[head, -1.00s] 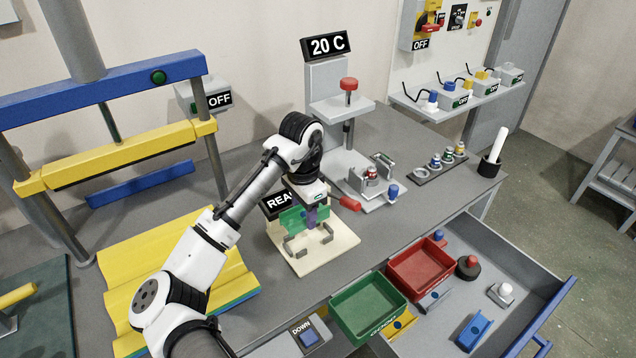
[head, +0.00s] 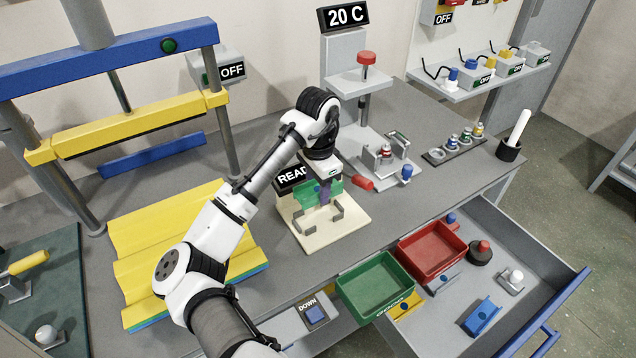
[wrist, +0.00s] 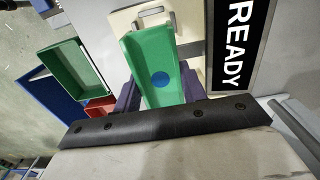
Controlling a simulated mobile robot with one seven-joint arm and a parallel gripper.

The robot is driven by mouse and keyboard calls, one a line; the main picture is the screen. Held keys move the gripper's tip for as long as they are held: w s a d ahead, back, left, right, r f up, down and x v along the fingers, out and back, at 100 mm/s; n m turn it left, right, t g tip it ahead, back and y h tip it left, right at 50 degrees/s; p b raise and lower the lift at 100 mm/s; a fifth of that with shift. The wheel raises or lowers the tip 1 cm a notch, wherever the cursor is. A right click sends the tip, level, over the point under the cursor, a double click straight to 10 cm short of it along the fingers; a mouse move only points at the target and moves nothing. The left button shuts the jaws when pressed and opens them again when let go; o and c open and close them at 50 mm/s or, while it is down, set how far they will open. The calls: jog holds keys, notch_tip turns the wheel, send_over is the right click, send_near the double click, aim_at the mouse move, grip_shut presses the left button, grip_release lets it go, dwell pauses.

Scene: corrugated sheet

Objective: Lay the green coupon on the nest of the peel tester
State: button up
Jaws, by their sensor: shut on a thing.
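The green coupon (head: 302,194) is a bent, channel-like green piece with a blue dot; it also shows in the wrist view (wrist: 150,52). My gripper (head: 324,197) is shut on it, with a purple finger on each side in the wrist view (wrist: 160,90). The peel tester (head: 350,227) has a cream base with grey brackets and a black READY sign (head: 291,177) at its back left. The coupon is over the rear part of this base, behind the front bracket. The nest is partly hidden by coupon and gripper, and I cannot tell whether the coupon touches it.
A red-knobbed press (head: 366,58) and a red cylinder (head: 362,184) are behind and to the right. Yellow corrugated sheet (head: 165,235) lies to the left.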

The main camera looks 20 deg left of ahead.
aim_at(318, 218)
jog(key=shift+f+b, duration=2.05)
jog(key=shift+f, duration=2)
jog(key=o, duration=1.4)
jog(key=shift+c, duration=0.2)
notch_tip(318, 218, up, 14)
jog(key=shift+f, duration=0.1)
